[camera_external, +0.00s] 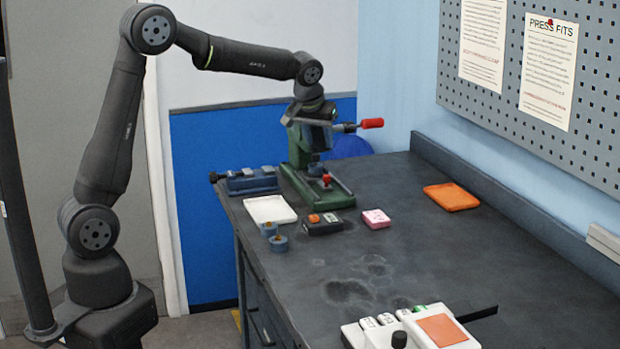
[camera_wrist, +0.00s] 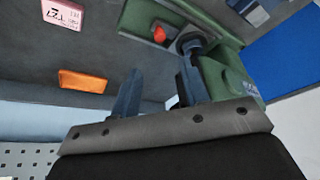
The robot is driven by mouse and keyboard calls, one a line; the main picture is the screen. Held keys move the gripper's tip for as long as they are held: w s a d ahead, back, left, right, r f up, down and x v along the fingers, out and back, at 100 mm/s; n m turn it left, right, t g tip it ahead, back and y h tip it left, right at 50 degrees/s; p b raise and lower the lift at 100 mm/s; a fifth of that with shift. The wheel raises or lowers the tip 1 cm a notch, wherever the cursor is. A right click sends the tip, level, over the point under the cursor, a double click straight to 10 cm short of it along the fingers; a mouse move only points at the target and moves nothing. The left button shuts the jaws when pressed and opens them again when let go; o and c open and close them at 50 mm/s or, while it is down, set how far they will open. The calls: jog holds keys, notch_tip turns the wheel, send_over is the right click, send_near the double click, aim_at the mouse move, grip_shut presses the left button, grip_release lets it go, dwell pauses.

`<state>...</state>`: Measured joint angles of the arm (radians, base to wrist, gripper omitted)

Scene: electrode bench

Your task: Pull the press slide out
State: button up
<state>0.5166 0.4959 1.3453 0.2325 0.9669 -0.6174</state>
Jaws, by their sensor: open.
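The green press (camera_external: 297,150) stands at the back left of the bench, with a long green base (camera_external: 335,199) and a lever with a red grip (camera_external: 372,123) pointing right. A small red knob (camera_external: 327,178) sits low at the front, over the base; I take it as part of the slide. In the wrist view the red knob (camera_wrist: 159,34) and the green press body (camera_wrist: 222,78) lie beyond my fingers. My gripper (camera_wrist: 157,92) is open, with nothing visible between its fingers. In the external view it is up at the press head, its fingertips hard to make out.
A white tray (camera_external: 270,210), blue round parts (camera_external: 277,243), a dark box with an orange top (camera_external: 323,224) and a pink box (camera_external: 376,218) stand in front of the press. An orange tray (camera_external: 451,197) lies right. A blue vise-like fixture (camera_external: 250,181) is left. The bench middle is clear.

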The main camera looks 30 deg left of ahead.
aim_at(326, 176)
jog(key=x, duration=1.2)
jog(key=shift+f, duration=0.1)
jog(key=shift+s+d, duration=0.1)
grip_shut()
